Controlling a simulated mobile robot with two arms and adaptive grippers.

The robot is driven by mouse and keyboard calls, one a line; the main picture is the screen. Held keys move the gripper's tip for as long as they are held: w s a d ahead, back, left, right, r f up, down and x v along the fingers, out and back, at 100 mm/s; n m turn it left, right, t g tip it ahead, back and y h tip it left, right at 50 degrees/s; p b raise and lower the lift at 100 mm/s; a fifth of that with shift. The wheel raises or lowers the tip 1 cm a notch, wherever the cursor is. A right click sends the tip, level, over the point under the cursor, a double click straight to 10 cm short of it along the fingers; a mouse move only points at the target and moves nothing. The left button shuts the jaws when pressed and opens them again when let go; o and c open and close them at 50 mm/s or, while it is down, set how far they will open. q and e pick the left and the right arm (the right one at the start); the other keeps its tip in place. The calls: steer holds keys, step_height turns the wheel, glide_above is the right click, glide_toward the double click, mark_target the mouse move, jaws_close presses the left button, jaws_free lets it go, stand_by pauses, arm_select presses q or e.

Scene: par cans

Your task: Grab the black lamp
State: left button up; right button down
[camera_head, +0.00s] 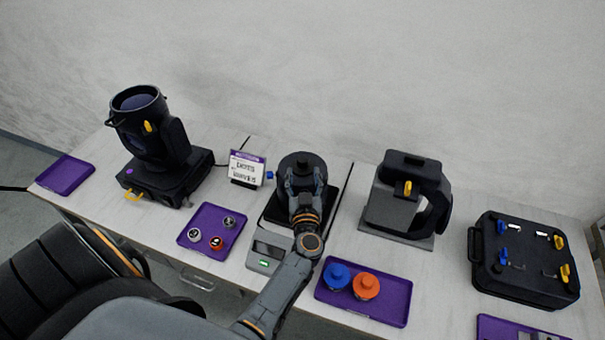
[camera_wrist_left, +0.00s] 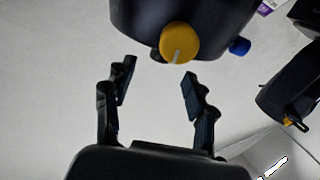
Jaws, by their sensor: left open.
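The black lamp (camera_head: 301,160) stands on a scale-like device with a grey front in the middle of the table. A blue knob (camera_head: 269,175) sticks out at its left side. My left gripper (camera_head: 303,178) is at the lamp's near side and hides part of its body. In the left wrist view the lamp's dark body (camera_wrist_left: 200,12) with a yellow knob (camera_wrist_left: 179,43) is just beyond the fingertips. The left gripper (camera_wrist_left: 157,78) is open there, with nothing between its fingers. My right gripper is not in view.
A large moving-head light (camera_head: 150,135) stands at the left, and a black device on a grey base (camera_head: 405,190) stands to the right. Purple trays (camera_head: 392,305) hold blue and orange knobs and small parts. A black case (camera_head: 525,270) lies at the far right. A wall is behind.

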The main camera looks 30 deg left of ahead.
mark_target(303, 164)
arm_select(q)
steer(key=shift+x, duration=0.8)
steer(key=b+x, duration=0.2)
steer(key=x, duration=0.1)
steer(key=b+x, duration=0.1)
steer(key=shift+w+a+f+b, duration=0.2)
steer(key=shift+w+f+b, duration=0.05)
steer(key=shift+f+b, duration=0.1)
steer(key=shift+w+a+r, duration=0.15)
steer(key=shift+w+a, duration=0.05)
steer(key=shift+w, duration=0.1)
steer(key=shift+s+r, duration=0.1)
steer(key=shift+c, duration=0.2)
jaws_close()
